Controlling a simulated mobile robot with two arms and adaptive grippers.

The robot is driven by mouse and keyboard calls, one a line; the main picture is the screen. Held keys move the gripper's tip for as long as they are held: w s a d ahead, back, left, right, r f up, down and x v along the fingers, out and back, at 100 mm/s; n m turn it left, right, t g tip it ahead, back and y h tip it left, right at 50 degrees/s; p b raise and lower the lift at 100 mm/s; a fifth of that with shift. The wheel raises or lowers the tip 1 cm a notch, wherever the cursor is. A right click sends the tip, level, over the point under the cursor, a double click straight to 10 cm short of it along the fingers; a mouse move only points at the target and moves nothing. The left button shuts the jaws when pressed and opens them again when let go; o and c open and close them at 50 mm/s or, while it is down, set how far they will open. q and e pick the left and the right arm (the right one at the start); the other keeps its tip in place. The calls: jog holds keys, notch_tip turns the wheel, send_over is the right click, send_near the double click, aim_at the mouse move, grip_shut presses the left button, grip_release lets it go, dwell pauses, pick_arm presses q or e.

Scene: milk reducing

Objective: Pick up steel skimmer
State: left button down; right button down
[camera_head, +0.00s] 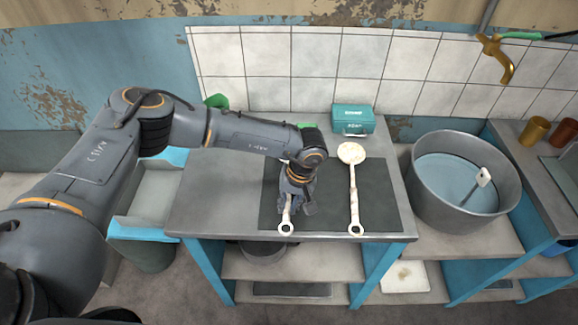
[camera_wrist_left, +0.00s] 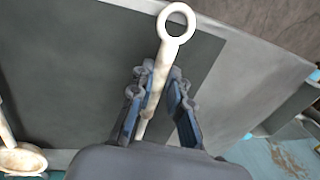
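A pale utensil with a ring-ended handle (camera_head: 287,214) lies on the dark mat (camera_head: 378,200) on the table. Its head is hidden under my left gripper, so I cannot tell whether it is the skimmer. My left gripper (camera_head: 294,196) is low over this handle, pointing down. In the left wrist view its fingers (camera_wrist_left: 160,98) stand apart on either side of the handle (camera_wrist_left: 166,58), with a gap on the right side. A second pale utensil with a round, shallow head (camera_head: 351,153) lies to the right. Its head also shows in the left wrist view (camera_wrist_left: 22,159). My right gripper is out of view.
A teal box (camera_head: 353,119) stands at the back of the table by the tiled wall. A large metal pot (camera_head: 428,205) stands to the right. The left part of the tabletop (camera_head: 215,195) is clear. The table's front edge is close to the ring ends.

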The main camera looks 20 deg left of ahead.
pick_arm(q)
jog(key=shift+r, duration=0.1)
jog(key=shift+w+r, duration=0.1)
jog(key=shift+r, duration=0.4)
jog(key=s+d+r+b, duration=0.5)
jog(key=s+d+r, duration=0.4)
jog(key=d+r, duration=0.2)
jog(key=shift+r, duration=0.45)
jog(key=shift+a+f, duration=0.1)
